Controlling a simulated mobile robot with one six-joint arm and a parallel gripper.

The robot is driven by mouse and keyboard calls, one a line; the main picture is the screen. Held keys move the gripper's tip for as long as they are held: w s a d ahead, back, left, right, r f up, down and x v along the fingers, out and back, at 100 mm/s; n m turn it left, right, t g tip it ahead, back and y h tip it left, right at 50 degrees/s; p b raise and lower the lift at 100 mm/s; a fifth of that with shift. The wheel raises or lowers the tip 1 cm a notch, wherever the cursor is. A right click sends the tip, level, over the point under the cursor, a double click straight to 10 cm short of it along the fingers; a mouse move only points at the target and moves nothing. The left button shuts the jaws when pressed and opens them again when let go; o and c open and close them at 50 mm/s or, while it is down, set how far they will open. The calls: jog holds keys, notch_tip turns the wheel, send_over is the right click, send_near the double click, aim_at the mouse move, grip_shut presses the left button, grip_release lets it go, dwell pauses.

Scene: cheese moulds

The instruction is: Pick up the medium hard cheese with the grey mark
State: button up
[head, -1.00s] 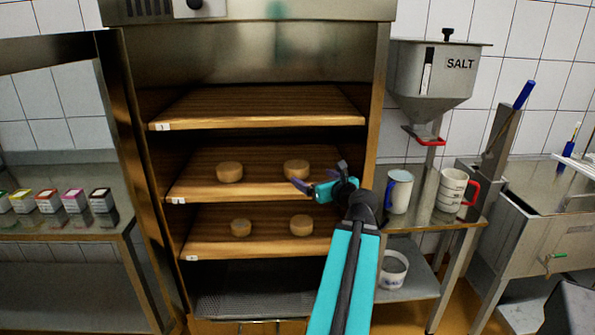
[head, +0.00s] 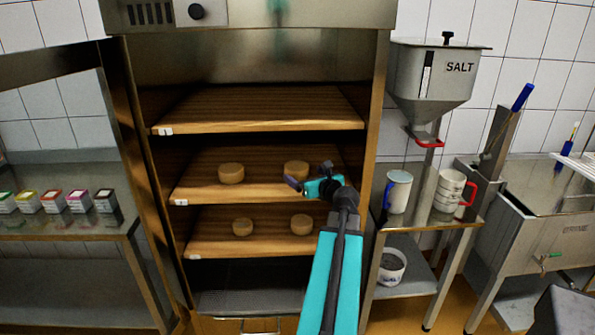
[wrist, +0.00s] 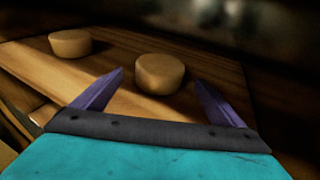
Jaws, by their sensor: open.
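Two round tan cheeses sit on the middle shelf of the open cabinet: a left one (head: 231,173) and a right one (head: 295,168). Two more sit on the lower shelf, a left one (head: 242,227) and a right one (head: 302,224). No grey mark can be made out on any of them. My gripper (head: 309,176) is open and empty at the middle shelf, just in front of the right cheese. In the wrist view the right cheese (wrist: 160,73) shows between the tips of my open gripper (wrist: 158,76), seemingly just beyond them; the left cheese (wrist: 70,43) is off to the left.
The top shelf (head: 260,108) is empty and lies above my gripper. The cabinet's right frame (head: 369,110) stands close to my arm. Small coloured boxes (head: 53,200) stand at left.

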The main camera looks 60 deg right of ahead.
aim_at(297, 169)
jog(key=shift+x, duration=0.95)
jog(key=shift+p+x, duration=0.65)
jog(key=shift+x, duration=1.95)
jog(key=shift+a, duration=0.1)
jog(key=shift+c, duration=0.3)
jog(key=c, duration=1)
